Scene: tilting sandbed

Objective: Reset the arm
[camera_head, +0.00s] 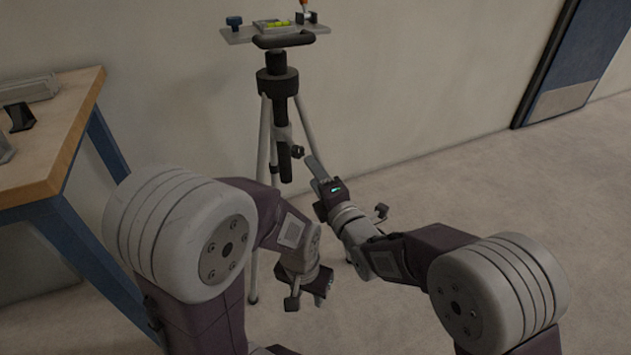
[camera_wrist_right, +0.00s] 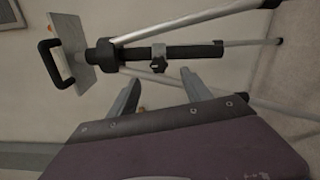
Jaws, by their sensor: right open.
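My right gripper (camera_head: 318,172) points toward the tripod's lower front in the head view. In the right wrist view its two fingers (camera_wrist_right: 160,90) stand apart with nothing between them. My left gripper (camera_head: 310,297) hangs low and points down in front of the tripod's left leg. Its fingers are too small and turned away to show whether they are open. The tripod (camera_head: 278,85) stands upright against the wall, and its column and a leg (camera_wrist_right: 175,52) lie beyond the right fingers.
A wooden-topped bench (camera_head: 60,130) with blue legs stands left. A blue door (camera_head: 580,60) is far right. Floor at right is clear.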

